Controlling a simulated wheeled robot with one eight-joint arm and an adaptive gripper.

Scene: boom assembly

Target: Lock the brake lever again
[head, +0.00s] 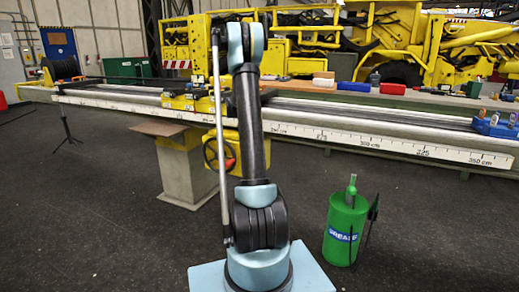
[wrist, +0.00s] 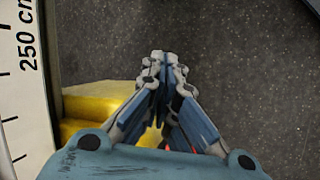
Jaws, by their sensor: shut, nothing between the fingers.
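My gripper (wrist: 163,62) is shut and empty in the wrist view, its fingertips together over the dark floor. In the head view my own arm hides it. The handwheel sits on a yellow housing (head: 228,138) under the beam. In the wrist view yellow housing (wrist: 95,100) lies to the left, and only a speck of red shows between the fingers. I cannot tell the lever's position or whether my gripper touches it.
A long white beam (head: 398,145) with a centimetre scale runs across; its edge (wrist: 25,110) is at the left of the wrist view. A grey pedestal (head: 188,180) stands under it. A green grease bucket (head: 343,232) stands on the floor to the right. The floor between is clear.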

